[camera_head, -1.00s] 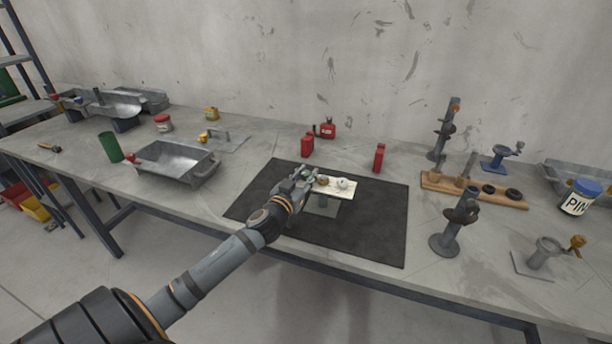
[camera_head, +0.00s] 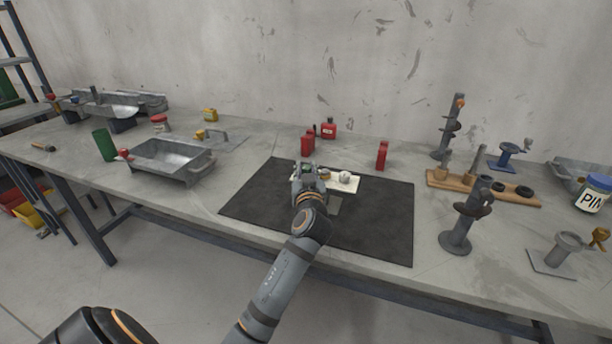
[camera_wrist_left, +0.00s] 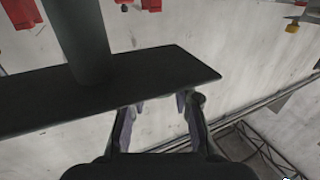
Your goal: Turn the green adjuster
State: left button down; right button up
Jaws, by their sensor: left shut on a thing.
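The positioner's pale top plate (camera_head: 353,187) stands over the black mat (camera_head: 380,225), with a white round knob (camera_head: 345,176) on it. My left gripper (camera_head: 308,170) is at the plate's left end, shut on the green adjuster (camera_head: 307,168); only a small green patch shows between the fingers. In the left wrist view my two fingers (camera_wrist_left: 155,108) reach up to the edge of a dark slab (camera_wrist_left: 150,78) with a dark post (camera_wrist_left: 82,40); the adjuster cannot be made out there. My right gripper is in neither view.
Red bottles (camera_head: 382,155) stand behind the mat. A grey metal tray (camera_head: 170,165) and a green cylinder (camera_head: 104,145) stand at left. Auger stands (camera_head: 463,225) and a wooden rack (camera_head: 480,190) are at right. The mat's front is clear apart from my arm.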

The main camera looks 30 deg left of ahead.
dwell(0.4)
pick_arm(q)
jog(key=c, duration=1.3)
grip_release()
jog(key=shift+c, duration=0.2)
